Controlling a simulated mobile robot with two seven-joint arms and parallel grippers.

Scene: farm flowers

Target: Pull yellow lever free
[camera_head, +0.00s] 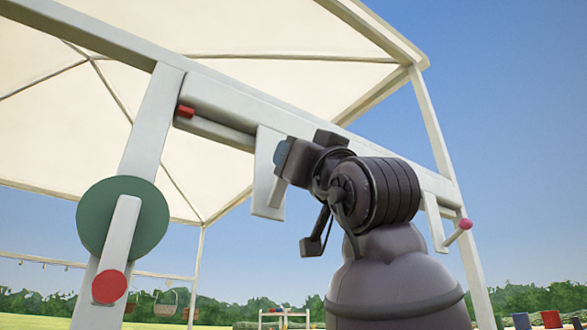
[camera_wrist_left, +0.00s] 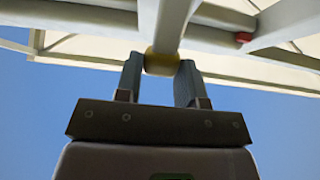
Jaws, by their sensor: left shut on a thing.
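The yellow lever end (camera_wrist_left: 162,63) is a small knob at the tip of a pale bar (camera_wrist_left: 172,25), near the top middle of the left wrist view. My left gripper (camera_wrist_left: 160,78) is shut on it, one finger on each side. In the head view, the one arm in sight reaches up from the lower right, and I take it to be my left. Its gripper (camera_head: 281,155) is beside a white hanging plate (camera_head: 264,180) on the frame. The yellow end does not show there, and the grip is partly hidden. My right gripper is not in view.
A white canopy frame (camera_head: 145,135) with long beams surrounds the arm. A green disc (camera_head: 122,240) with a red-tipped handle (camera_head: 108,285) is at left. Red knobs sit on the beam (camera_head: 185,112) and at right (camera_head: 465,224). Open sky is at right.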

